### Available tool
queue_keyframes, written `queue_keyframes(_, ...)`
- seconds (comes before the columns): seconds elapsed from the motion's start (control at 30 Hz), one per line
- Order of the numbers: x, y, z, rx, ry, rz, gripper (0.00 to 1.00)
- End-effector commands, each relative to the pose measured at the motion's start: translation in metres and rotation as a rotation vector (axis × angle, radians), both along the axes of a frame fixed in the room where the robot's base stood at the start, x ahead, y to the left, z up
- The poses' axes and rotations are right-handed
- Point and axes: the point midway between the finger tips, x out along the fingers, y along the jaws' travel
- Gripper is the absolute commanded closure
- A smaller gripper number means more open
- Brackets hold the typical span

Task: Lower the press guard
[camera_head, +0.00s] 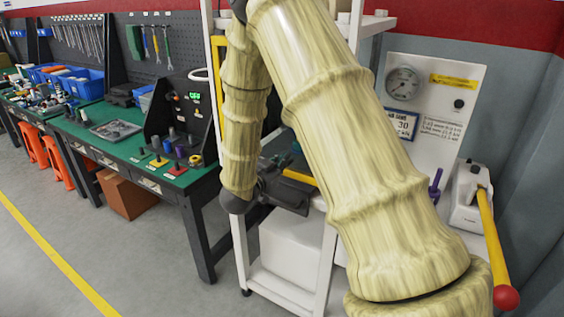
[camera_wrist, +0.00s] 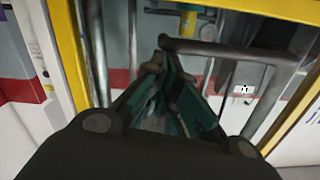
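The press guard appears to be the yellow-edged frame (camera_wrist: 68,50) filling the wrist view's left side and top. In the head view, part of a yellow frame (camera_head: 220,85) shows left of my arm, mostly hidden by it. A dark grey bar handle (camera_wrist: 235,52) crosses in front of the frame in the wrist view. My gripper (camera_wrist: 163,62) reaches to the handle's left end, its green-sided fingers converging there. I cannot tell whether they are closed around the bar. In the head view my gripper (camera_head: 298,180) is partly hidden by my arm.
A white panel with a gauge (camera_head: 403,83) stands at the right. Beside it is a white device with a yellow, red-knobbed lever (camera_head: 493,240). A green workbench (camera_head: 100,140) with tools and parts runs along the left. The floor at front left is clear.

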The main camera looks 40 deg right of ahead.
Motion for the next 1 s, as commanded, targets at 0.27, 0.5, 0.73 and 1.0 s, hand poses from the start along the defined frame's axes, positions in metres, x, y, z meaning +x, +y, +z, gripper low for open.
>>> queue_keyframes(0.27,-0.009,0.021,-0.002,0.004,0.005,0.002,1.0)
queue_keyframes(0.5,-0.027,0.061,0.003,0.001,0.002,0.002,1.0)
queue_keyframes(0.73,-0.042,0.094,0.006,-0.001,-0.001,0.001,1.0)
queue_keyframes(1.0,-0.049,0.11,0.008,-0.002,-0.002,0.001,1.0)
